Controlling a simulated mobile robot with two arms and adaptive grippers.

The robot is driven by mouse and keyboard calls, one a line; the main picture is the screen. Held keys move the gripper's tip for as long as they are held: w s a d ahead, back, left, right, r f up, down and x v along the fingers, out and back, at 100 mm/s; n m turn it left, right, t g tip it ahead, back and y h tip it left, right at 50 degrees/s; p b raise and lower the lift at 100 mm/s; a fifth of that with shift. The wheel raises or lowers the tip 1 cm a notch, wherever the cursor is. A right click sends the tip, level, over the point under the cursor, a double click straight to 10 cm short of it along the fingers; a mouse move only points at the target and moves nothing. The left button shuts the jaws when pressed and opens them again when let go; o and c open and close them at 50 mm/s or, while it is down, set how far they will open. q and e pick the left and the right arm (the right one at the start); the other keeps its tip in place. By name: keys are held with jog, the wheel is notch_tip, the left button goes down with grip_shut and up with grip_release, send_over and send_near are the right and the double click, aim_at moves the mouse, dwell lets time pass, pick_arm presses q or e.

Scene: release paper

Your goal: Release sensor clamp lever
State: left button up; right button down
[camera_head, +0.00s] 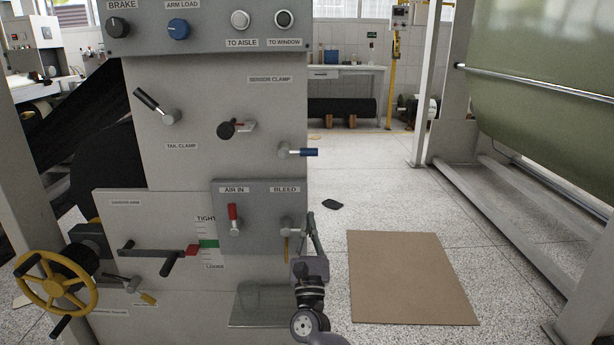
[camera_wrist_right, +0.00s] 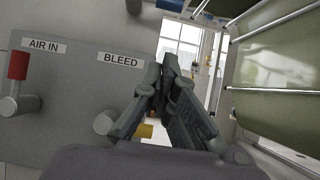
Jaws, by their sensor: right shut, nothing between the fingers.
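The SENSOR CLAMP label (camera_head: 270,79) is on the grey machine column. Below it, to the left, a lever with a dark round end (camera_head: 226,130) sticks out of the panel. A blue-handled lever (camera_head: 307,152) is at the column's right edge, below and right of the label. I cannot tell for certain which one the label names. My right gripper (camera_head: 311,222) is shut and empty, low at the column's right edge beside the BLEED valve (camera_head: 287,226). In the right wrist view my right gripper's fingers (camera_wrist_right: 172,68) meet at the tips. My left gripper is not in view.
The TAIL CLAMP lever (camera_head: 148,99) is at upper left. The red AIR IN lever (camera_head: 234,212) and yellow bleed handle (camera_head: 287,248) are on the lower panel. A yellow handwheel (camera_head: 22,284) is at lower left. A brown mat (camera_head: 410,280) lies on open floor at right.

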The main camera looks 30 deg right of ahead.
aim_at(300, 150)
jog(key=shift+w, duration=0.1)
pick_arm(q)
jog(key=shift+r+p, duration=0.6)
jog(key=shift+p, duration=0.05)
pick_arm(e)
jog(key=s+a+r+x, duration=0.1)
jog(key=r+x, duration=0.1)
jog(key=x, duration=1)
jog(key=shift+d+r, duration=0.2)
jog(key=shift+r, duration=0.15)
jog(key=shift+r+n, duration=0.15)
jog(key=shift+n, duration=0.15)
jog(key=shift+d+n+y, duration=0.1)
jog(key=shift+n+y, duration=0.2)
jog(key=shift+y, duration=0.1)
pick_arm(q)
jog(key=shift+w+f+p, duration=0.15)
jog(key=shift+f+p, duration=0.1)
jog(key=shift+p, duration=0.05)
pick_arm(e)
jog(key=shift+d+r+n+t+y, duration=0.1)
jog(key=shift+r+n+t+y, duration=0.05)
jog(key=shift+n+t+y, duration=0.3)
